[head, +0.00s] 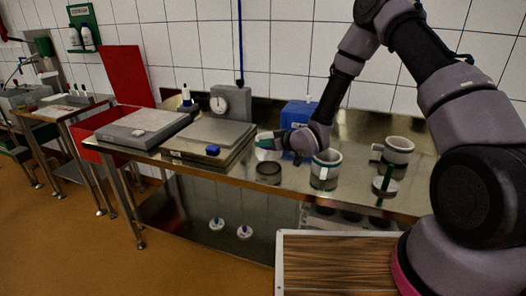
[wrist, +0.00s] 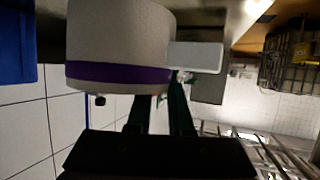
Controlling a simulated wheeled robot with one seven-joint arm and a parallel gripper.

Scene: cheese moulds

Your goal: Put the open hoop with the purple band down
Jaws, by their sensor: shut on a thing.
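The hoop with the purple band (wrist: 121,40) fills the upper middle of the wrist view. It is a pale grey cylinder with the band around one end and a pale block-like part on its side. The fingers of my gripper (wrist: 160,98) are closed at that side, shut on the hoop. In the head view my gripper (head: 264,141) is low over the steel bench, with a pale part of the hoop (head: 267,154) just below it. The band does not show there. I cannot tell whether the hoop touches the bench.
A blue box (head: 297,115) stands behind my gripper. A scale (head: 212,136) is at left.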

